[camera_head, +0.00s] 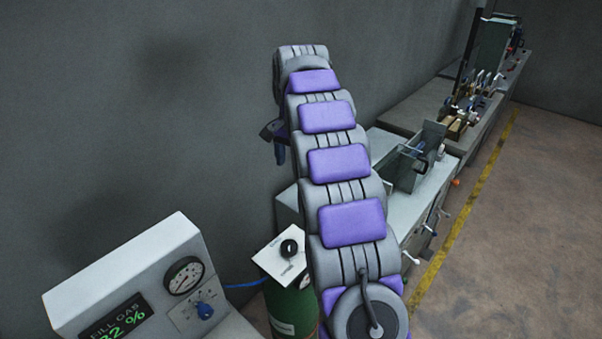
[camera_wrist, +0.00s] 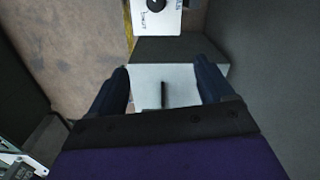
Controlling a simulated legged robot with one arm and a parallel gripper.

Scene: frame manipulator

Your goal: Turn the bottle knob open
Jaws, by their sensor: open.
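The green bottle (camera_head: 290,308) stands low in the middle of the head view, partly hidden behind my arm. A white plate (camera_head: 272,262) sits at its top, with the round black bottle knob (camera_head: 289,248) on it. In the wrist view the black knob (camera_wrist: 156,4) and white plate (camera_wrist: 150,22) are at the top edge, partly cut off, beyond my fingertips. My gripper (camera_wrist: 162,74) is open, its two dark fingers apart with nothing held between them. In the head view my gripper (camera_head: 277,146) shows only partly beside my arm, above and apart from the knob.
A grey panel (camera_head: 130,268) at lower left carries a gauge (camera_head: 184,275), a blue knob (camera_head: 205,310) and a display reading a gas fill percentage. A blue hose (camera_head: 245,285) runs toward the bottle. Benches with fixtures (camera_head: 420,160) stand to the right. The wall is behind; floor at right is clear.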

